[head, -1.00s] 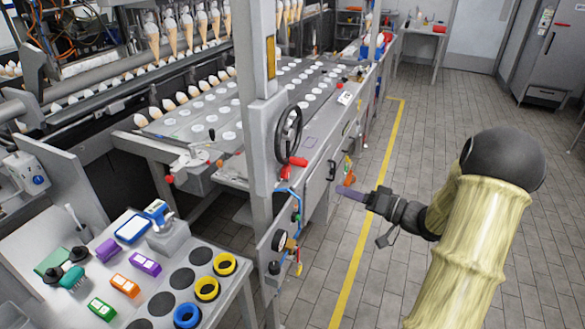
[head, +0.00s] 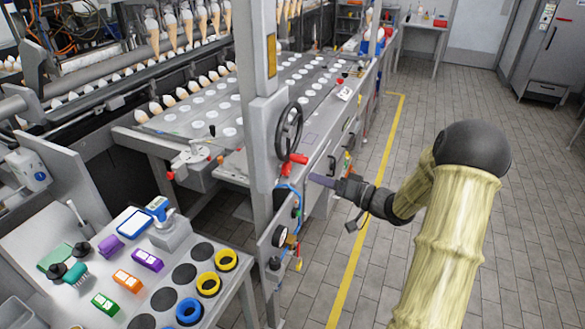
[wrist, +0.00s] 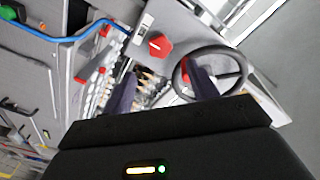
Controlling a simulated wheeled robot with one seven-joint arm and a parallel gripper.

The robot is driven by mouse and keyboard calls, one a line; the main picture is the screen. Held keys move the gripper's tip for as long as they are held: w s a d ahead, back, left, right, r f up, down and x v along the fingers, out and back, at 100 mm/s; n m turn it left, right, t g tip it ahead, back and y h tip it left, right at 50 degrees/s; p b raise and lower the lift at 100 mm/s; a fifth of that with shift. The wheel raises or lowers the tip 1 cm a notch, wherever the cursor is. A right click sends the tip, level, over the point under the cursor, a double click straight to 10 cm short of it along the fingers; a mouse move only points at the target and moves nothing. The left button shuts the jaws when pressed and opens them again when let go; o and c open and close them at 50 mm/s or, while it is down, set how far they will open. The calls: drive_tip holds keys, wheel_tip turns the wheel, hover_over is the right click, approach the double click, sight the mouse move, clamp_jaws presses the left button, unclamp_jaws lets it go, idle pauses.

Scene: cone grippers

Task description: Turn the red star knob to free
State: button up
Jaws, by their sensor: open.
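The red star knob (wrist: 159,45) shows in the wrist view on a grey panel, with a small label plate beside it. It lies ahead of my gripper (wrist: 160,95), whose two dark purple fingers stand wide apart and empty. The knob is apart from both fingers. In the head view my gripper (head: 312,179) is at the machine's front side, just right of the grey post and below the handwheel.
A grey post (head: 263,110) and blue hose (wrist: 60,37) are near. The floor aisle right of the yellow line (head: 366,225) is clear.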

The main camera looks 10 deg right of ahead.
sight(289, 169)
drive_tip(key=p+x, duration=0.1)
drive_tip(key=x, duration=0.8)
drive_tip(key=shift+w+a, duration=0.2)
drive_tip(key=shift+w, duration=0.05)
drive_tip(key=shift+c, duration=0.2)
drive_tip(key=c, duration=0.9)
